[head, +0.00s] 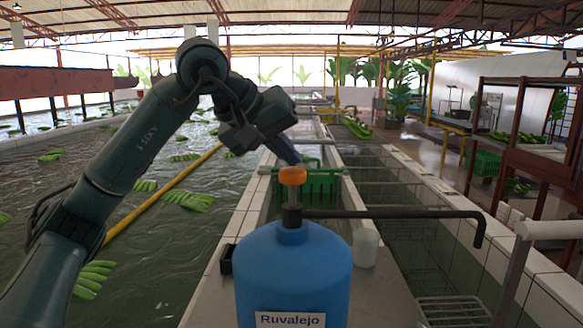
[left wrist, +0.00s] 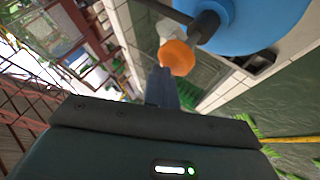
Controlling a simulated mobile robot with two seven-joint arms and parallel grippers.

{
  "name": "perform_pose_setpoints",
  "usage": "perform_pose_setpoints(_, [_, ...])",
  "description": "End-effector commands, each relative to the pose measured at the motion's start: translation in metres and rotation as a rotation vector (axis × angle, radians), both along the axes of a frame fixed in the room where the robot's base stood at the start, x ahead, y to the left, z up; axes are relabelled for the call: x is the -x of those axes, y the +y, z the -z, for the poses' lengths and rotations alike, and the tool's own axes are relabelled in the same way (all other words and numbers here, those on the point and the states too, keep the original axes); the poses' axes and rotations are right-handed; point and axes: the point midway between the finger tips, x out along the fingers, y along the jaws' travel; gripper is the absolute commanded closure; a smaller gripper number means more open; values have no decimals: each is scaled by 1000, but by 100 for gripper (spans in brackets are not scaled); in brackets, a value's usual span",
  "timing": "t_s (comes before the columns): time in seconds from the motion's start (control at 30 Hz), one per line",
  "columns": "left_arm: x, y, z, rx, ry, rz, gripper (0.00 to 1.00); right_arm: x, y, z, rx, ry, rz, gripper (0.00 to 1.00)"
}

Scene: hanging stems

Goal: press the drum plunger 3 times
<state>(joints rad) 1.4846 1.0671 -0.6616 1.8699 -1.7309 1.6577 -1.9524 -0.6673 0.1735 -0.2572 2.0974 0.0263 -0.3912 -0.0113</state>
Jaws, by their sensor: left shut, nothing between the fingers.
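The blue drum (head: 292,270) with a "Ruvalejo" label stands upright at the front centre of the head view. Its orange plunger knob (head: 292,175) tops a dark stem, and a dark spout reaches right and bends down. My left gripper (head: 290,157) is shut and empty, its fingertips pointing down just above and behind the knob in the head view. In the left wrist view the fingertips (left wrist: 163,75) come up to the edge of the orange knob (left wrist: 176,57); I cannot tell if they touch. The drum (left wrist: 250,20) shows at the upper right there. My right gripper is not in view.
A translucent cup (head: 365,247) stands right of the drum, below the spout. A green crate (head: 318,183) sits behind in the tiled trough. Water with green banana bunches (head: 190,200) lies left. A metal rack (head: 453,310) and pipe rail (head: 545,230) are at the right.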

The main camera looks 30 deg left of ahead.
Motion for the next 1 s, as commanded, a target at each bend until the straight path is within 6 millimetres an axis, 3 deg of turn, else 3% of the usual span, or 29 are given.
perform_pose_setpoints(1.0, [0, 0, 13, -2, 8, 2, 100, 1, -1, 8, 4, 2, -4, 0])
